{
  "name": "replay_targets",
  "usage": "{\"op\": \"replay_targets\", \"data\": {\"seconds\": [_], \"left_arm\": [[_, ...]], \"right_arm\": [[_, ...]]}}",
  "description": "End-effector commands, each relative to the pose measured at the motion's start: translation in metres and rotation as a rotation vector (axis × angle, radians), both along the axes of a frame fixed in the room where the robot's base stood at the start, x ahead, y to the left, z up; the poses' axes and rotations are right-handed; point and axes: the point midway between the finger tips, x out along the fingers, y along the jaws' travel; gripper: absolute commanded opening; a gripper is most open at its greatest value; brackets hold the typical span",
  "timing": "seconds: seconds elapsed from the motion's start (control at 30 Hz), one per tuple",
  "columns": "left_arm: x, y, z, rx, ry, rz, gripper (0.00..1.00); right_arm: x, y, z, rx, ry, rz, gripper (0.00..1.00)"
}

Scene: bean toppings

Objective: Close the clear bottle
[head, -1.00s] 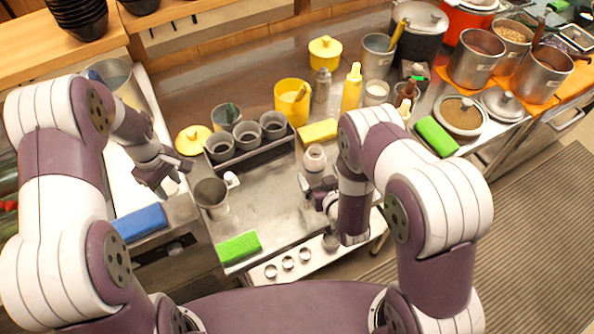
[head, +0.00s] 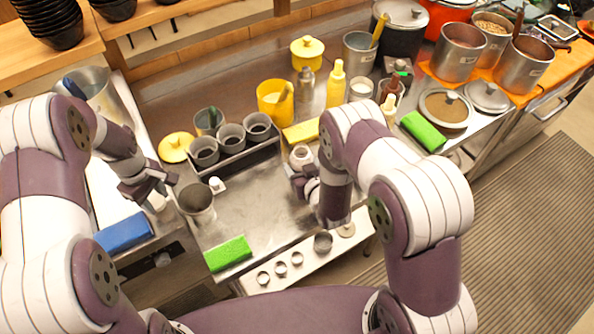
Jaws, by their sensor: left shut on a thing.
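The clear bottle (head: 301,153) stands on the steel counter right of the middle; its pale round top faces me and its lower part is hidden by my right gripper. My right gripper (head: 302,180) is at the near side of the bottle, very close to it; its fingers are mostly hidden, so I cannot tell whether it touches or grips. My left gripper (head: 154,192) is at the left, above the gap beside the blue sponge, shut on a small pale thing (head: 157,201) that is mostly hidden by the fingers.
A metal pot (head: 197,201) stands between my grippers, with a small white piece (head: 217,184) by its rim. A black rack of grey cups (head: 237,157), a yellow container (head: 270,101) and a yellow sponge (head: 303,131) lie behind. A green sponge (head: 228,253) lies in front.

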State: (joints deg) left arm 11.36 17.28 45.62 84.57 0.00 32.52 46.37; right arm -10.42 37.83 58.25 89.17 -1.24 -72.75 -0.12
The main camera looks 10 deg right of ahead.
Motion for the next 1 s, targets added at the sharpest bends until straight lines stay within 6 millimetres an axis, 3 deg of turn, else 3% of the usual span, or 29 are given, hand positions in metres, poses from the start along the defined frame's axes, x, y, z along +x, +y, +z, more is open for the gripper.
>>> {"op": "replay_targets", "data": {"seconds": [0.03,0.1,0.47,1.0], "left_arm": [[0.0,0.0,0.0,0.0,0.0,0.0,0.17],[0.0,0.0,0.0,0.0,0.0,0.0,0.17],[0.0,0.0,-0.001,0.0,0.0,0.0,0.17],[0.0,0.0,-0.006,0.0,0.0,0.0,0.17]], "right_arm": [[0.0,0.0,0.0,0.0,0.0,0.0,0.39],[0.001,0.0,0.001,0.0,-0.002,0.0,0.21],[0.001,0.0,0.01,0.001,-0.005,0.0,0.21],[0.001,0.0,0.089,0.001,-0.005,0.0,0.21]]}}
